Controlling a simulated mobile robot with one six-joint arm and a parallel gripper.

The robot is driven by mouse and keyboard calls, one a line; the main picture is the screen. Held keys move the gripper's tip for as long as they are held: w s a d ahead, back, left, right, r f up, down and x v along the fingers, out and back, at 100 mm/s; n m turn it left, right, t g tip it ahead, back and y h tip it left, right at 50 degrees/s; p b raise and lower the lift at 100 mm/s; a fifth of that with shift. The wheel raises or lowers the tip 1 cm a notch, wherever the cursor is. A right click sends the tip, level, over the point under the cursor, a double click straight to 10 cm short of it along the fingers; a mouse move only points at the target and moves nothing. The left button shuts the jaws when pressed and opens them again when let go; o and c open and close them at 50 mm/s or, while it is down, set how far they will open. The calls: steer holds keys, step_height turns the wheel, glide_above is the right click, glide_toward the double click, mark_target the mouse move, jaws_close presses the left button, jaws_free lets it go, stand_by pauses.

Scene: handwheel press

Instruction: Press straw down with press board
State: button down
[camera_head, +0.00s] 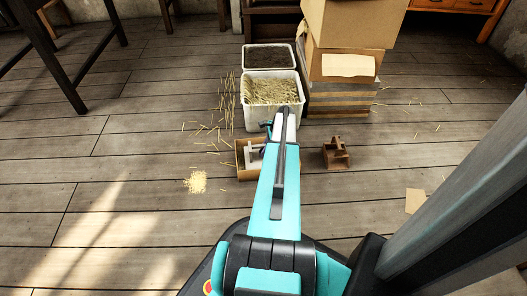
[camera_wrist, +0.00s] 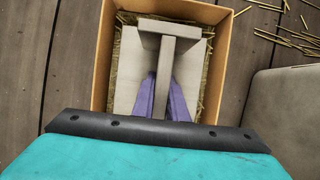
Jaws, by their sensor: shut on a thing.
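The press board is a pale grey plate (camera_wrist: 132,75) with an upright T-shaped handle (camera_wrist: 165,28). In the wrist view it sits inside an open orange-brown wooden box (camera_wrist: 101,60), with straw (camera_wrist: 116,50) showing around its edges. My gripper (camera_wrist: 168,92) has purple fingers shut on the handle's stem. How deep the board sits on the straw I cannot tell. In the head view my arm covers much of the box (camera_head: 243,172), and the board's handle (camera_head: 254,152) shows just left of the arm.
A white bin of straw (camera_head: 272,120) and a bin of dark material (camera_head: 269,66) stand behind the box. Stacked cardboard boxes (camera_head: 345,65) stand back right. A small brown wooden piece (camera_head: 336,155) lies right of the box. Loose straw and a grain pile (camera_head: 196,182) lie left.

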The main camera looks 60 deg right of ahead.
mark_target(261, 145)
steer(key=shift+f, duration=2.15)
stand_by(3.0)
steer(key=shift+r, duration=0.1)
steer(key=shift+r+p, duration=4.55)
steer(key=shift+r, duration=1.2)
